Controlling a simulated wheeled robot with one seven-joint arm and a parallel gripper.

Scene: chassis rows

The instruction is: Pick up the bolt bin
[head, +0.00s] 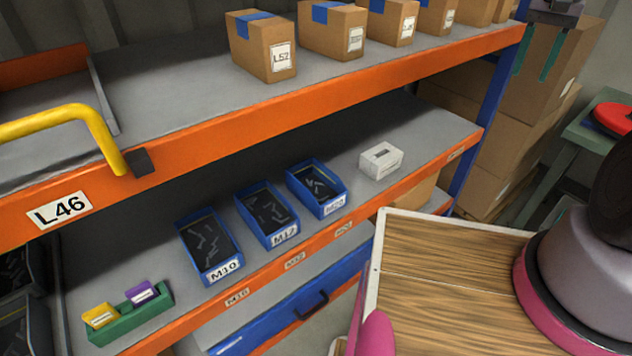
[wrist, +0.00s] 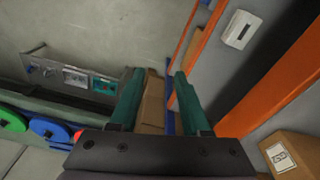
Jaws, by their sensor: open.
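Three blue bins stand in a row on the lower shelf in the head view, each with dark pieces inside. Their front labels read M10 (head: 207,277), M12 (head: 267,243) and what looks like M20 (head: 319,212). The task does not say which label is meant. My gripper (head: 541,62) is at the top right of the head view, far to the right of the bins and beyond the shelf end. Its teal fingers also show in the wrist view (wrist: 157,78), apart and with nothing held between them. No blue bin is recognisable in the wrist view.
A white box (head: 381,161) stands right of the bins. A green holder (head: 130,318) with yellow and purple cards is at left. The upper shelf's orange beam (head: 270,118) overhangs the bins. Cartons (head: 262,52) line the upper shelf. A yellow rail (head: 60,112) is at left.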

